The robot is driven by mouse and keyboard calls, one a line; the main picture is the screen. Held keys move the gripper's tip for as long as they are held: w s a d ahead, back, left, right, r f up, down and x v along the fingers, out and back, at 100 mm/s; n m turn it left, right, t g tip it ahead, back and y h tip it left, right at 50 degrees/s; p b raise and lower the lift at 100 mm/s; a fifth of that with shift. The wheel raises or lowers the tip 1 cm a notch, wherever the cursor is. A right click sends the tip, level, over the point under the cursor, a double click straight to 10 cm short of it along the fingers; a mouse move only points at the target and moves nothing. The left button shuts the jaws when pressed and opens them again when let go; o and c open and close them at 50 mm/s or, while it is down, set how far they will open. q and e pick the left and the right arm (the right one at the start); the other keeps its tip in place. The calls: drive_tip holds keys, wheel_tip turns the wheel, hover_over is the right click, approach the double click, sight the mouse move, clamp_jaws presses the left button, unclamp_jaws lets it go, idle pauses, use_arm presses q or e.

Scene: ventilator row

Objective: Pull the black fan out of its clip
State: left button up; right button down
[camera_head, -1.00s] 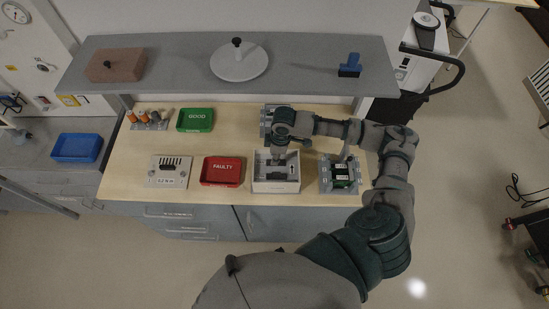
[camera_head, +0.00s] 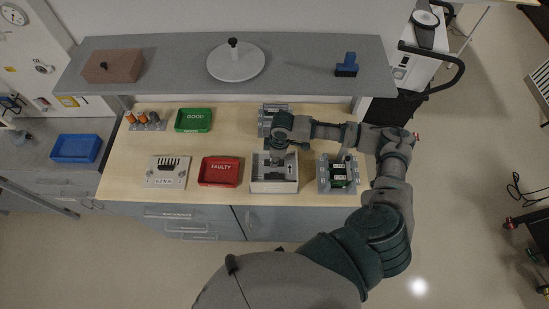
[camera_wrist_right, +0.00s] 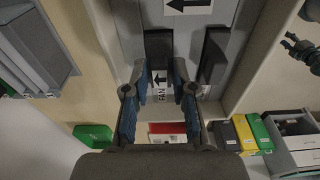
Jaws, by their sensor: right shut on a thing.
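The white box (camera_head: 275,186) stands at the front of the bench in the head view, with a grey inside. My right gripper (camera_head: 278,154) reaches down into its back part. In the right wrist view my right gripper (camera_wrist_right: 164,84) has its blue-padded fingers shut on the black fan (camera_wrist_right: 158,48), a dark block at the fingertips. A white label reading FAN with an arrow (camera_wrist_right: 160,87) shows between the fingers. A second dark upright part (camera_wrist_right: 214,56) stands beside the block. Whether the fan still sits in its clip cannot be told. My left gripper is not in view.
The red FAULTY tray (camera_head: 220,183) is left of the box, and the green GOOD tray (camera_head: 193,127) is behind it. A grey fixture with a green board (camera_head: 339,174) stands close on the right. A shelf (camera_head: 300,65) overhangs the back.

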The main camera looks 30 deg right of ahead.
drive_tip(key=shift+w+r+p, duration=0.1)
drive_tip(key=shift+r+p, duration=0.5)
drive_tip(key=shift+p, duration=0.15)
drive_tip(key=shift+r+p, duration=0.95)
drive_tip(key=shift+p, duration=0.15)
drive_tip(key=shift+r+p, duration=0.4)
drive_tip(key=shift+r, duration=2.05)
